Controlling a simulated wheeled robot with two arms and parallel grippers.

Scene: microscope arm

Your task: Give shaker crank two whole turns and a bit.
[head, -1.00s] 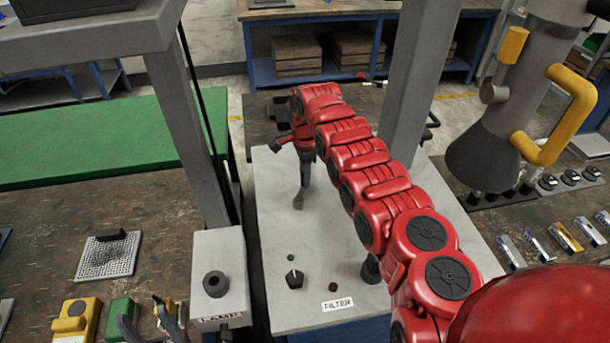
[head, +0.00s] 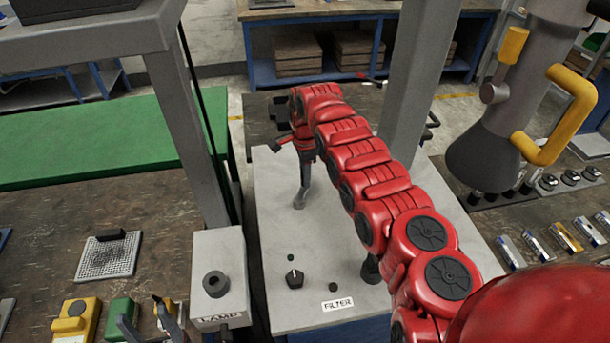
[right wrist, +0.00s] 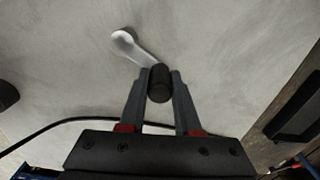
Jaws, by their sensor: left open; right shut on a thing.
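The shaker crank shows in the right wrist view as a pale grey arm (right wrist: 132,46) with a rounded hub end and a dark upright knob (right wrist: 159,83). My right gripper (right wrist: 160,80) is shut on that knob, one finger on each side. In the head view my right gripper (head: 304,180) points down at the top of the grey cabinet (head: 345,240), with the crank (head: 299,201) at its fingertips. The knob is hard to make out there. My left gripper (head: 148,322) is open and empty at the bottom left, partly cut off by the frame edge.
A dial (head: 294,279) and a FILTER label (head: 337,304) are on the cabinet's near part. A grey LAMP box (head: 218,275) stands to the left. A grey post (head: 405,85) rises behind my right arm. A microscope body with yellow handles (head: 560,115) hangs at right.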

